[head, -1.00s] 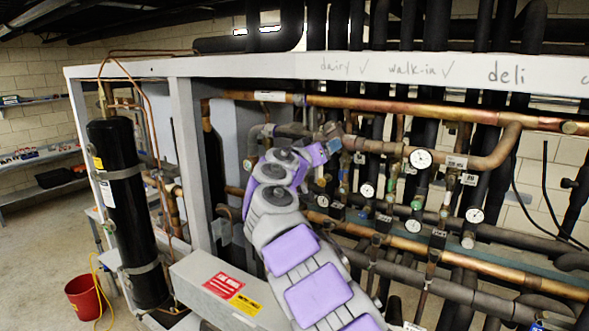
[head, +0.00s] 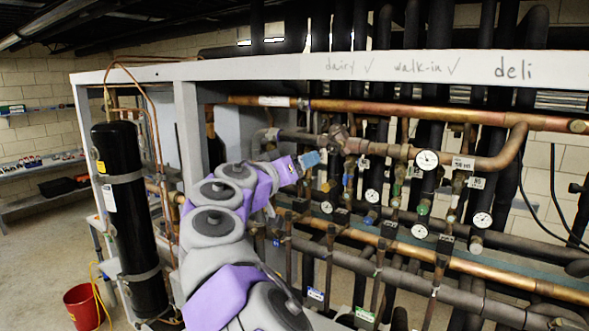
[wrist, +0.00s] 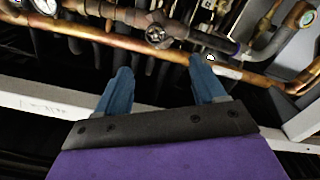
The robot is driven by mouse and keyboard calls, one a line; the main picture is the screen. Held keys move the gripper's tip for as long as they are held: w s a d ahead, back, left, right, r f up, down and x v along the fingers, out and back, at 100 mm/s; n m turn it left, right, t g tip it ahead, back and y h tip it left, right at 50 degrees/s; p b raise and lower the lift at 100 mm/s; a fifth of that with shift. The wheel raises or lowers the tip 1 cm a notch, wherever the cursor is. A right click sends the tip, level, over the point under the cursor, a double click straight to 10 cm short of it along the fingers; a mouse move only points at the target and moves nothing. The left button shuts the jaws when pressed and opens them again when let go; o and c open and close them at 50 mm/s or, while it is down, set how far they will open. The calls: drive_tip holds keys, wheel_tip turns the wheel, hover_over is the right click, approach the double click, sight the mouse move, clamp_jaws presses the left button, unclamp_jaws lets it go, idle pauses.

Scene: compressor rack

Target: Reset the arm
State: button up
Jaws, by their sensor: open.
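My gripper (wrist: 160,85) shows in the wrist view with its two blue fingers spread apart and nothing between them. In the head view my gripper (head: 310,160) is at the end of my purple and grey arm, in front of the pipes of the compressor rack (head: 230,72). Its fingers are small there and partly overlap the pipes behind. In the wrist view a copper pipe (wrist: 130,44) and a dark valve (wrist: 157,35) lie beyond the fingertips. I cannot tell how far the fingers are from the pipes.
Several gauges, such as a white one (head: 427,160), and valves crowd the rack. A tall black cylinder (head: 130,215) stands at the left. A red bucket (head: 83,305) is on the floor beside it. Open floor (head: 35,265) shows at far left.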

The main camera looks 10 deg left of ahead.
drive_tip(key=shift+s, duration=0.2)
drive_tip(key=s+d+f+m+g+h+b, duration=0.2)
drive_tip(key=d+f+g, duration=0.15)
drive_tip(key=d, duration=0.75)
drive_tip(key=s+d+f+m+g+h+b, duration=0.1)
drive_tip(key=s+d+f+g+h+b, duration=0.2)
drive_tip(key=d, duration=0.9)
drive_tip(key=s+d+f+m+g+y+b, duration=0.15)
drive_tip(key=s+d+f+g, duration=0.25)
drive_tip(key=s+d+f, duration=0.55)
drive_tip(key=s+d+f+g+y+b, duration=0.3)
drive_tip(key=s+d+f, duration=0.25)
drive_tip(key=f, duration=0.45)
drive_tip(key=s+a+f+n+g+y+b, duration=0.1)
drive_tip(key=s+a+f+g+y+b, duration=0.1)
drive_tip(key=s+f, duration=0.9)
drive_tip(key=s+a+f+n+g+y+b, duration=0.2)
drive_tip(key=s+a+f, duration=0.4)
drive_tip(key=s+f, duration=0.6)
drive_tip(key=s+g+y+b, duration=0.1)
drive_tip(key=s+y, duration=0.1)
drive_tip(key=s, duration=0.1)
drive_tip(key=shift+s+a+f+y, duration=0.2)
drive_tip(key=shift+s+a+y, duration=0.05)
drive_tip(key=shift+a+y, duration=0.1)
